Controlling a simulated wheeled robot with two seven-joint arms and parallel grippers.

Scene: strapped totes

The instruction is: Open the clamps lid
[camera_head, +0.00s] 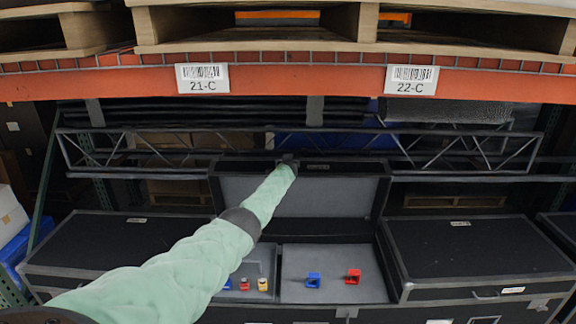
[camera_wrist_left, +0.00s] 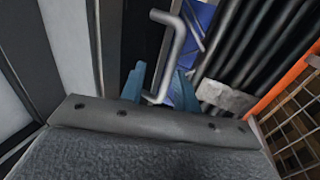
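The middle case (camera_head: 330,292) stands with its lid (camera_head: 325,196) raised, showing a grey inner face. Inside are a blue clamp (camera_head: 313,280) and a red clamp (camera_head: 353,276), with smaller coloured pieces in a left compartment. My left arm reaches across to the lid's upper edge, where the left gripper (camera_head: 289,160) is small and dark. In the left wrist view its teal fingers (camera_wrist_left: 159,88) stand apart on both sides of a bent grey metal handle (camera_wrist_left: 172,55), with gaps beside the bar. My right gripper is out of view.
Closed black cases stand to the left (camera_head: 120,245) and right (camera_head: 470,250). A metal truss (camera_head: 450,150) runs behind the raised lid. An orange shelf beam (camera_head: 300,75) with labels 21-C and 22-C crosses above.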

